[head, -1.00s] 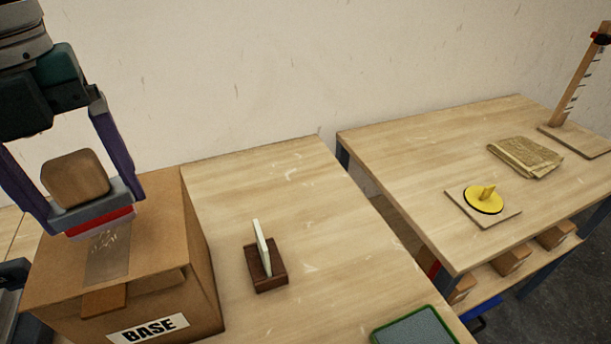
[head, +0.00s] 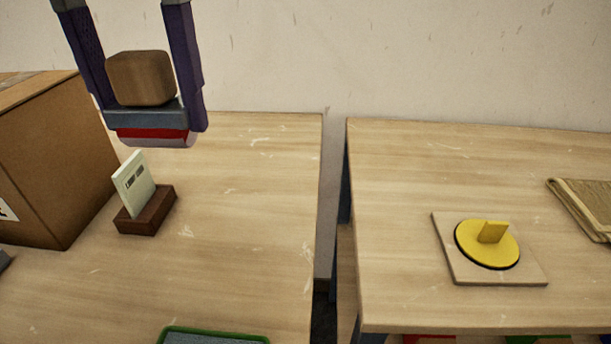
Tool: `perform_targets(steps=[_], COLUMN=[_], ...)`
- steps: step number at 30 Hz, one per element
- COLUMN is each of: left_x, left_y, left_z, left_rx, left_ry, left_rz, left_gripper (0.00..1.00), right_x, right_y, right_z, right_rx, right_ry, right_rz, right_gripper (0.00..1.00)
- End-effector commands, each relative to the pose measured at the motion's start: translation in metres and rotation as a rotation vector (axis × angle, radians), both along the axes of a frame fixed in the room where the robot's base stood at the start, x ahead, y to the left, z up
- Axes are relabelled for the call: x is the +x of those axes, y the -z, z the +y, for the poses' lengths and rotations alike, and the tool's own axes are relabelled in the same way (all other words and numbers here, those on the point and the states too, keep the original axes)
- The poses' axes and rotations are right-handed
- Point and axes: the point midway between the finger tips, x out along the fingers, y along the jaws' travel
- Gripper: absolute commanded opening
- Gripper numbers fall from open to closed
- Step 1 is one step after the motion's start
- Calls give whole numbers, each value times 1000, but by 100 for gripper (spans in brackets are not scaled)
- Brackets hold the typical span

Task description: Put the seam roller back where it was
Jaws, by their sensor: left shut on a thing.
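My left gripper (head: 148,112) is at the upper left of the head view. It is shut on a block-handled tool (head: 140,78) with a brown wooden block on top, a grey plate under it and a red and pale underside. The tool is held in the air, behind and above a card holder. No roller wheel shows on it, so I cannot tell whether it is the seam roller. No other thing in view is clearly a seam roller. My right gripper is not in view.
A cardboard box (head: 55,160) stands at the left. The brown card holder (head: 147,213) holds a pale card. A green-rimmed tray (head: 212,335) is at the bottom edge.

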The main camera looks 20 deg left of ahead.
Motion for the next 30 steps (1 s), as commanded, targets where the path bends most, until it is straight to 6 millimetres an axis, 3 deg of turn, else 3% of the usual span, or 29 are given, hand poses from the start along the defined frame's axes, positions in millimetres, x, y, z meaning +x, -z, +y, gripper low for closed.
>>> perform_targets(steps=[5,15,30], left_x=[-2,-1,-1], left_y=[33,130,196], left_z=[1,0,0], left_rx=[2,1,1], left_ry=[4,3,4], left_rz=[7,5,0], left_gripper=[30,30,30], right_x=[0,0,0], right_y=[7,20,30], right_z=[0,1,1], right_rx=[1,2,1], right_ry=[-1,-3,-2], right_rz=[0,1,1], right_gripper=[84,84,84])
